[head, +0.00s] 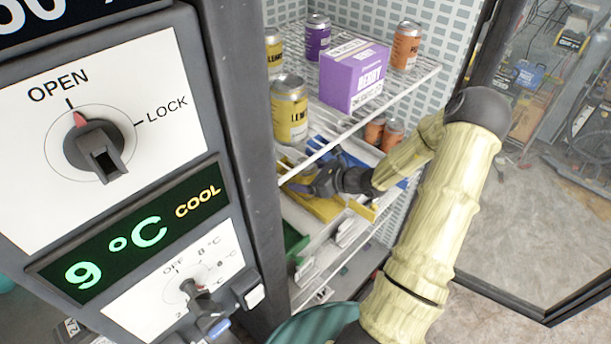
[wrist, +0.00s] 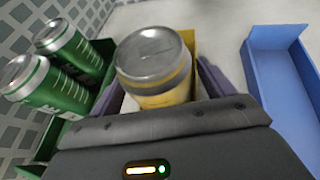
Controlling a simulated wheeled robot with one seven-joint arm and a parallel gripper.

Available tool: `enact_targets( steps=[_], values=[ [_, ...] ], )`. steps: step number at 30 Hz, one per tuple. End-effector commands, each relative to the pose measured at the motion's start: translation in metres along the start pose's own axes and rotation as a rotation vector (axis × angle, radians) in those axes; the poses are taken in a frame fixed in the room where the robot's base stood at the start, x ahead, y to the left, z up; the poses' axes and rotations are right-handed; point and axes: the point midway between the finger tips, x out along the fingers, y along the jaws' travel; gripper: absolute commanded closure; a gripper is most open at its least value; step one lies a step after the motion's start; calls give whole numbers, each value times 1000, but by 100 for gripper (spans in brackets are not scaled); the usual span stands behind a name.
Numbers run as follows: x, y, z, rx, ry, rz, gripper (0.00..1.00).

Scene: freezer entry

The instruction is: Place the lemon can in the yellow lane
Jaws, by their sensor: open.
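In the wrist view a yellow can with a silver lid (wrist: 165,88), which looks like the lemon can, stands in the yellow lane (wrist: 190,42). My gripper (wrist: 160,85) is open, with a purple-grey finger on each side of the can. I cannot tell whether either finger touches it. The can's lower part is hidden by my gripper body. In the head view my gripper (head: 305,184) reaches under the upper shelf to the yellow lane (head: 326,208); the can is not clearly visible there.
Green cans (wrist: 70,50) stand in the green lane at left in the wrist view. The blue lane (wrist: 285,75) at right looks empty. Above my gripper, the wire shelf (head: 345,135) holds LEMON cans (head: 290,112), a purple box (head: 352,78), a purple can (head: 317,37) and an orange can (head: 406,47).

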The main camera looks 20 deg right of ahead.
Motion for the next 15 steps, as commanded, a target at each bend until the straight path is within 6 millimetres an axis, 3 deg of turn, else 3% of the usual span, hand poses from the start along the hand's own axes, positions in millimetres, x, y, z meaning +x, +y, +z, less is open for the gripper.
enact_targets(
  steps=[5, 15],
  values=[
    [-22, -1, -2, -1, 1, -5, 19],
    [-88, -1, -2, 0, 2, -5, 19]
  ],
)
